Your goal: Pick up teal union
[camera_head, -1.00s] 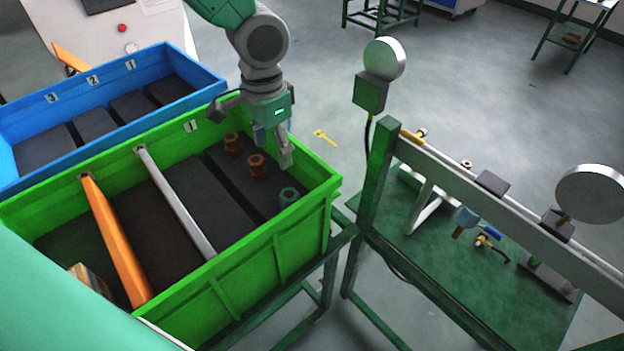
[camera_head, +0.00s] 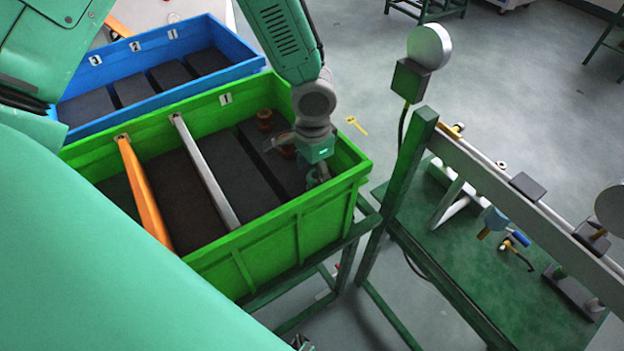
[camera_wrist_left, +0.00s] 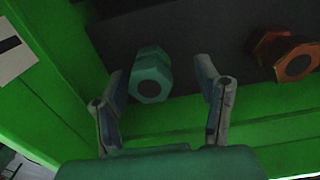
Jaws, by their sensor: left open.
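The teal union (camera_wrist_left: 151,74) stands in the right-hand end of the green crate (camera_head: 245,262), near the crate wall. In the left wrist view its hexagonal end with a dark round centre faces the camera. My left gripper (camera_wrist_left: 160,78) is open, with one finger on each side of the union and visible gaps between. In the head view my left gripper (camera_head: 308,172) is down inside the crate's right end, and it mostly hides the union there. My right gripper is not in view.
Brown-orange unions (camera_head: 265,119) sit beside the teal one in the crate. A grey divider (camera_head: 207,175) and an orange divider (camera_head: 145,195) split the crate. A blue crate (camera_head: 150,55) stands behind. A green stand with pipes and gauges (camera_head: 430,55) is at the right.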

